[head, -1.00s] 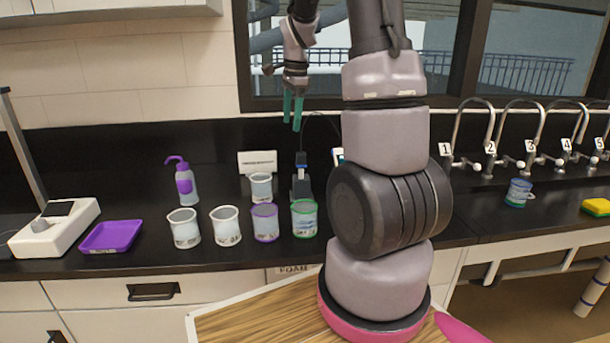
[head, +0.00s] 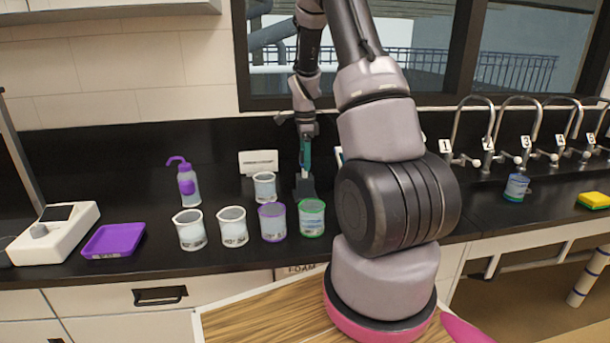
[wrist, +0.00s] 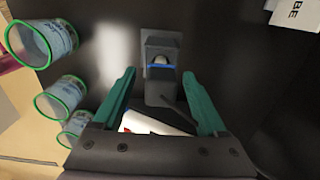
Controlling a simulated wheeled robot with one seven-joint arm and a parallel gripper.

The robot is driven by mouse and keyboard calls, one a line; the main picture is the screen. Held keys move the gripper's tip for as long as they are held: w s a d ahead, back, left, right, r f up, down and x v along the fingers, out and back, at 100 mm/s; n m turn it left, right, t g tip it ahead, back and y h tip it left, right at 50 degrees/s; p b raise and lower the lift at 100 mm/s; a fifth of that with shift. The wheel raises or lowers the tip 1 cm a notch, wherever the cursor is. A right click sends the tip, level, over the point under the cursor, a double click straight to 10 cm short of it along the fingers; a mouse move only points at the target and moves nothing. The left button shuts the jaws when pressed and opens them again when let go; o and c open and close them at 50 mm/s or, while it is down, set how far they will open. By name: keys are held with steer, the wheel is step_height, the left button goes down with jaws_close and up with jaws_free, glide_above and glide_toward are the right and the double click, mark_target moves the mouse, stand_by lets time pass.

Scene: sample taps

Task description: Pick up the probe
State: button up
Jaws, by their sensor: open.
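The probe (wrist: 161,67), dark grey with a blue band, stands in a dark holder (wrist: 158,40) on the black counter. In the wrist view it lies between the two finger ends, with a gap on each side. In the head view the holder (head: 305,188) shows below my gripper (head: 306,160), and the probe is mostly hidden behind the fingers. My gripper has teal fingers, points down and is open and empty; the fingers also show apart in the wrist view (wrist: 158,76). Whether the fingertips reach down beside the probe's body is hard to tell.
Beakers stand close left and in front of the holder, including a green-rimmed one (head: 311,218) and a purple-rimmed one (head: 272,222). A white sign (head: 258,162) stands behind. A white device (wrist: 150,123) sits partly hidden between the fingers. Numbered taps (head: 488,140) line the right.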

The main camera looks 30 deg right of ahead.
mark_target(305, 174)
steer(key=shift+f, duration=1.45)
jaws_close()
